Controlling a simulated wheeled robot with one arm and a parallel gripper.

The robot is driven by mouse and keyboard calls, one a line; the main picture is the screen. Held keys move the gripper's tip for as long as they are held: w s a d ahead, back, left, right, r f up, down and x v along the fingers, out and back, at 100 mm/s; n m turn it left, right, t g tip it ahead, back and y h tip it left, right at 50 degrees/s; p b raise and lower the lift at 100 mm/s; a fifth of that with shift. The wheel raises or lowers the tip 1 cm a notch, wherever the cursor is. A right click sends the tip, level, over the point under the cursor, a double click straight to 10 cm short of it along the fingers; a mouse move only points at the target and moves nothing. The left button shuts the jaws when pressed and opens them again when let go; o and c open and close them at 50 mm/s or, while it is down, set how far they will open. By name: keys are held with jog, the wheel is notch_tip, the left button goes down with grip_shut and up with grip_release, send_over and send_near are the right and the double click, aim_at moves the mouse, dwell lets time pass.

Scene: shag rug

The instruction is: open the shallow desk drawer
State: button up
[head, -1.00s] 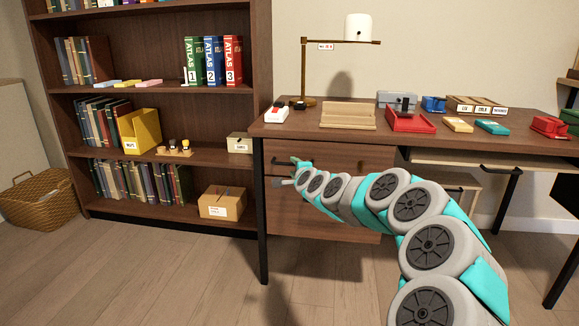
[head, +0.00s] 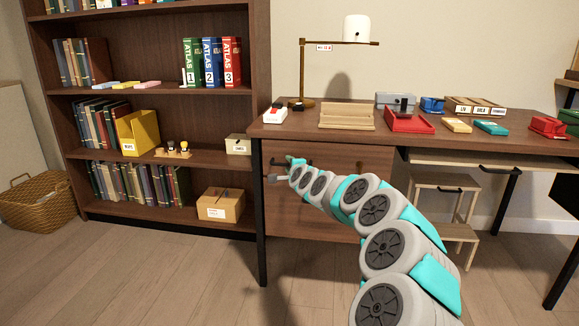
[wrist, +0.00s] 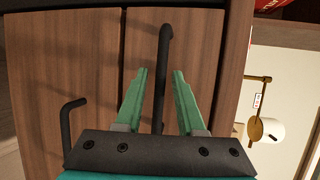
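The desk's left pedestal has two wooden drawer fronts, the upper one (head: 350,160) just under the desktop. A thinner, light wood drawer front (head: 455,159) sits under the desktop on the right, with a dark handle (head: 497,168). My gripper (head: 282,170) is at the upper pedestal drawer. In the wrist view, my gripper (wrist: 161,74) is open, with one green finger on each side of that drawer's black bar handle (wrist: 163,50). I cannot tell whether either finger touches it. The upper front looks level with the lower drawer front (wrist: 60,60), whose handle (wrist: 70,120) shows at left.
A bookcase (head: 262,60) stands close to the desk's left. A black desk leg (head: 262,220) is just left of the pedestal. A wooden stool (head: 455,200) stands under the desk on the right. The floor in front is clear.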

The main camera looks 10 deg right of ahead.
grip_shut()
dwell(1.2)
